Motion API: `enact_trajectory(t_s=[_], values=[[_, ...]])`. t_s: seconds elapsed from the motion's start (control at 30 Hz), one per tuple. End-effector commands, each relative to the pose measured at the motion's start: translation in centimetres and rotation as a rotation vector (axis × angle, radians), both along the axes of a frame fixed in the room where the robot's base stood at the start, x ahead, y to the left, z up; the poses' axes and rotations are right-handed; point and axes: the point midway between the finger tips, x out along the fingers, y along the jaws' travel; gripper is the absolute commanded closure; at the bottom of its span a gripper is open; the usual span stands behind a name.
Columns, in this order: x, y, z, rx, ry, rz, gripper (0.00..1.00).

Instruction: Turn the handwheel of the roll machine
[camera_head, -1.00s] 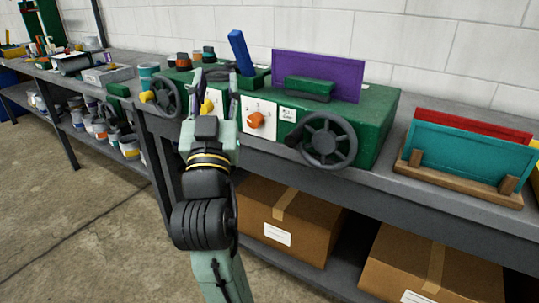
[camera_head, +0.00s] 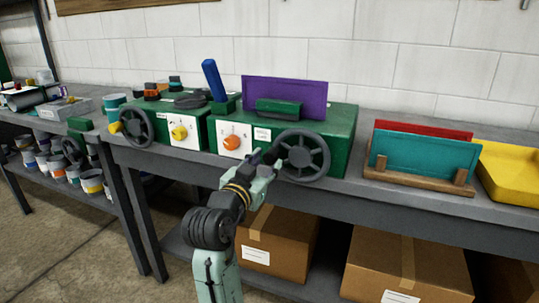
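A green machine (camera_head: 342,125) stands on the bench with a dark spoked handwheel (camera_head: 318,156) on its front. A dark grip sticks out at the wheel's left side. The front also has a white panel with an orange knob (camera_head: 231,143) and a small label (camera_head: 262,135), too small to read surely. My gripper (camera_head: 265,158) is just left of the wheel, near its grip; I cannot tell whether they touch. The fingers are small and dark here, so their opening is unclear. A second green machine (camera_head: 185,105) at left has a handwheel (camera_head: 137,127) with a yellow grip and a yellow knob.
A purple panel (camera_head: 300,97) and a blue lever (camera_head: 212,78) stand atop the machines. A wooden rack (camera_head: 420,181) with teal and red panels and a yellow tray (camera_head: 510,172) are to the right. Cardboard boxes (camera_head: 405,270) sit on the lower shelf.

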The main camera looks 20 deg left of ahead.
Motion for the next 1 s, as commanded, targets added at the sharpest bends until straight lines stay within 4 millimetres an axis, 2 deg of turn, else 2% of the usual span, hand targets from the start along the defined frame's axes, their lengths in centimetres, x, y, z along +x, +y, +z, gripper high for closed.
enact_trajectory(t_s=[0.1,0.2,0.57,1.0], values=[[1.8,-0.1,0.2,0.000,0.001,-0.002,0.64],[2.7,-0.1,0.1,0.001,0.000,0.000,0.64],[3.3,-0.1,0.0,0.002,0.000,0.001,0.64],[3.3,-0.1,0.0,0.001,0.000,0.001,0.92]])
